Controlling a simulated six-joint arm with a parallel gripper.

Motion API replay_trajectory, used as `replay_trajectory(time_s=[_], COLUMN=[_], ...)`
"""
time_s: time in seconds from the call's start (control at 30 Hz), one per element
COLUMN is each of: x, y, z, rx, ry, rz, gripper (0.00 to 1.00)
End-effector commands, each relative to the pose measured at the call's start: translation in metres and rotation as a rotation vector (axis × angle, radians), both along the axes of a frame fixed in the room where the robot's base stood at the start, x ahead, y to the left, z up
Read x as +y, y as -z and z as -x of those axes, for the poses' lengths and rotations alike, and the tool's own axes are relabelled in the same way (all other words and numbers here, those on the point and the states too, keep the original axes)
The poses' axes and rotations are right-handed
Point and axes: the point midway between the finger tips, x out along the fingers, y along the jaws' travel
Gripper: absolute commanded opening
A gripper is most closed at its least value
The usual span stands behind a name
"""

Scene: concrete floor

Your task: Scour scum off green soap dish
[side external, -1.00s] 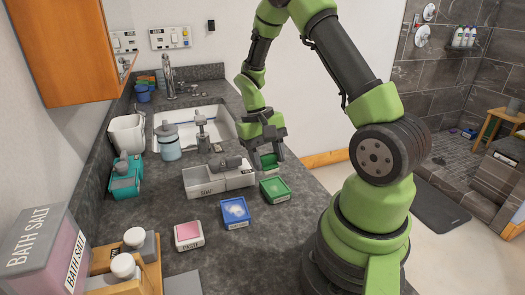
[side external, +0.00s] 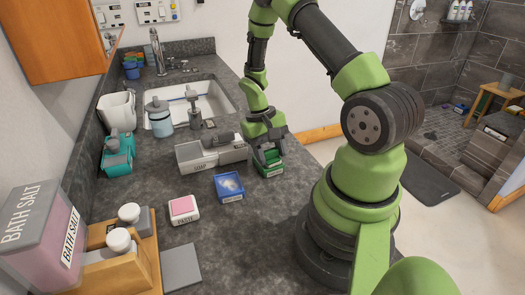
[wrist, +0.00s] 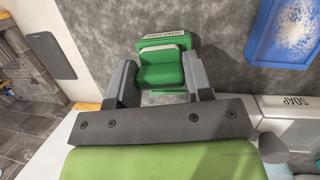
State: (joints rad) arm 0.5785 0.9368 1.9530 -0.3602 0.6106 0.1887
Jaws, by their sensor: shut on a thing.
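The green soap dish (side external: 264,174) stands on the dark counter right of the blue dish. In the wrist view the dish (wrist: 181,44) shows its labelled edge above a green scrubbing block (wrist: 160,75) with a pale far edge. My gripper (side external: 268,157) is shut on this block, with one finger on each side of it. In the wrist view my gripper (wrist: 160,84) holds the block over the dish. The block seems to be at or on the dish's inside; I cannot tell if it touches. Any scum on the dish is hidden under the block.
A blue dish (side external: 229,187) with a whitish patch stands just left, and a pink paste dish (side external: 183,209) farther left. A grey soap box (side external: 196,161) is behind them. The sink (side external: 203,102) is at the back.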

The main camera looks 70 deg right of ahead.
Motion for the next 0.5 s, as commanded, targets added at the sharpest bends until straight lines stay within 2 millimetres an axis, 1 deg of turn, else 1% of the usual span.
replay_trajectory(time_s=[0.13, 0.5], x=[-0.01, 0.016], y=[0.0, 0.001], z=[0.01, -0.014], rx=[0.001, 0.0], ry=[0.001, -0.005], rz=[0.0, -0.001], gripper=[0.24, 0.24])
